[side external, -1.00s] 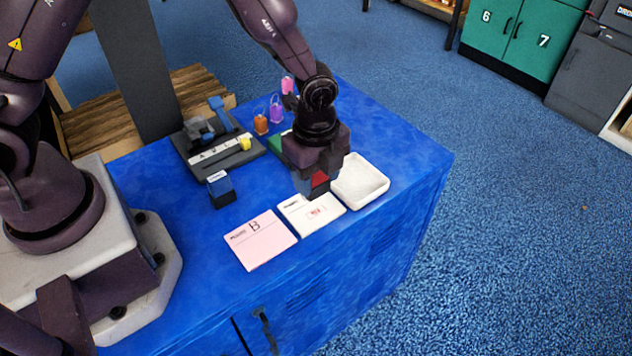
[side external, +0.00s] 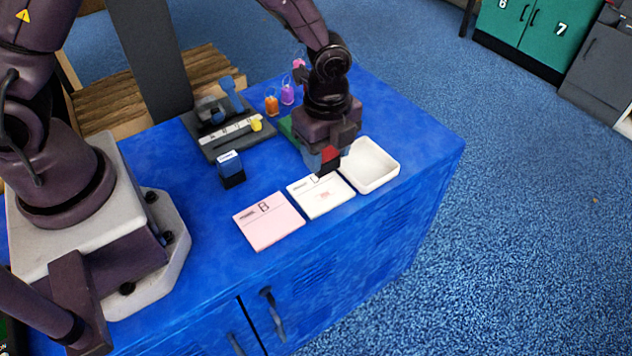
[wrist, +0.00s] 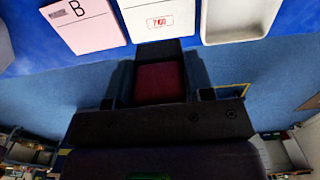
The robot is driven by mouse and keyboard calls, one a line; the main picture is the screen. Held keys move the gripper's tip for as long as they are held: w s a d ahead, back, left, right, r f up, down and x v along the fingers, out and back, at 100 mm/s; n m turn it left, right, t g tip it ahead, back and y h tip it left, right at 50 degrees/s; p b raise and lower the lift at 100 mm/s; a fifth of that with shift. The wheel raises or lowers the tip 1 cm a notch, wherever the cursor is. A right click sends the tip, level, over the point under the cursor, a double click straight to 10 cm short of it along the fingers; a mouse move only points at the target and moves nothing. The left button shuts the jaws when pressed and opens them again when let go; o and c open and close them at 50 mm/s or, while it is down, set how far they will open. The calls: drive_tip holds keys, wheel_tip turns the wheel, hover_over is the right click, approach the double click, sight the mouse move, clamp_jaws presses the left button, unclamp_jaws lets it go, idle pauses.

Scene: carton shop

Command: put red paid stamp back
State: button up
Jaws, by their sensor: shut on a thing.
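My gripper (side external: 326,160) is shut on the red stamp (side external: 331,154), which has a dark base. It holds the stamp above the far edge of the white card (side external: 318,205). The red stamp also shows between the fingers in the wrist view (wrist: 160,82). The white card bears a red stamped mark, clear in the wrist view (wrist: 160,21). A grey holder with a lettered strip (side external: 202,143) stands behind and left of my gripper. Whether it has a place for the red stamp I cannot tell.
A pink card marked B (side external: 268,222) lies beside the white card. A white tray (side external: 370,165) is close on the right. A green item (side external: 286,127) is partly hidden behind my gripper. Orange and purple tags (side external: 271,105) stand farther back.

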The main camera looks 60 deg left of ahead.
drive_tip(key=s+a+n, duration=0.2)
drive_tip(key=s+a, duration=0.1)
drive_tip(key=a, duration=1)
drive_tip(key=f+m, duration=0.1)
drive_tip(key=s+f+m, duration=0.1)
drive_tip(key=f, duration=0.1)
drive_tip(key=shift+s+a+f, duration=0.15)
drive_tip(key=shift+f, duration=2.15)
drive_tip(key=shift+f, duration=0.15)
drive_tip(key=o, duration=0.8)
